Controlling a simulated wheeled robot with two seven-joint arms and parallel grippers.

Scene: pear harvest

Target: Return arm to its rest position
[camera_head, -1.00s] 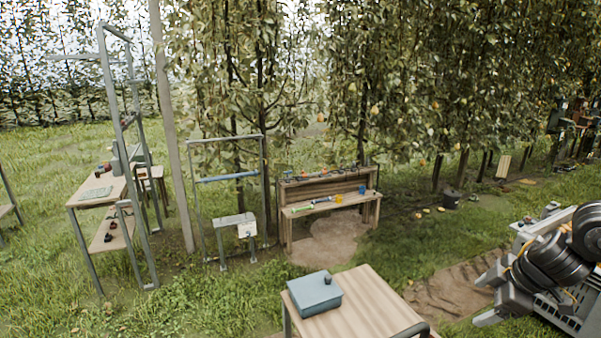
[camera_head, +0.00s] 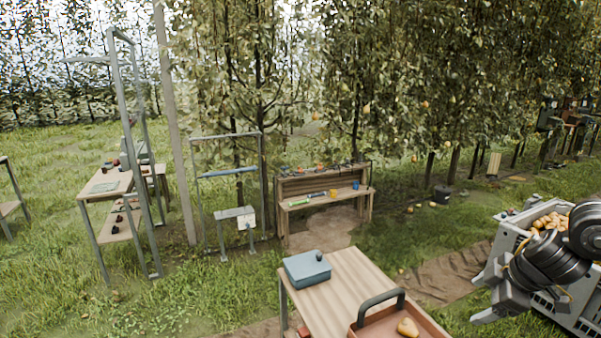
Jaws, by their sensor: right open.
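My right arm comes in from the right edge, dark and bent, with its gripper (camera_head: 488,296) at the lower right. The gripper's two grey fingers are apart and nothing shows between them. It is in front of a light grey crate (camera_head: 569,314), whose far part holds several yellow-orange pears (camera_head: 553,221). The arm hides part of the crate; I cannot tell whether they touch. My left arm and gripper are not in view.
A wooden bench (camera_head: 323,201) stands farther back before the trees. Grass lies between.

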